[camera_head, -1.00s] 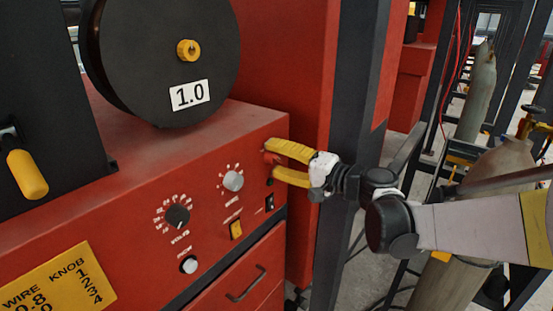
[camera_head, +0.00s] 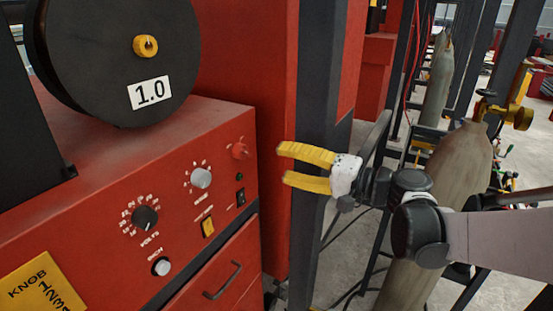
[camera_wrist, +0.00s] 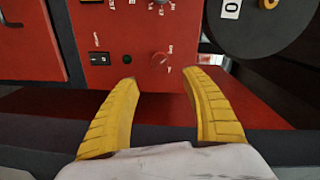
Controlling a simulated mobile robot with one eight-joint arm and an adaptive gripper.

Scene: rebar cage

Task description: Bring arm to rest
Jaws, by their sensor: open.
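My gripper (camera_head: 281,165) has yellow ribbed fingers, spread open and empty. In the head view it is to the right of the red machine (camera_head: 100,200), in front of a dark post, apart from the panel. In the wrist view the open fingers (camera_wrist: 160,82) point at the panel, with a red knob (camera_wrist: 160,58) seen between and beyond their tips. The red knob also shows in the head view (camera_head: 240,151), clear of the fingers. My arm extends from the right edge of the head view.
The panel has a black volts dial (camera_head: 145,218), a grey knob (camera_head: 201,178), a yellow switch (camera_head: 208,227) and a black switch (camera_head: 241,197). A spool marked 1.0 (camera_head: 105,60) stands on top. A dark post (camera_head: 312,220) and gas cylinders (camera_head: 440,200) stand to the right.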

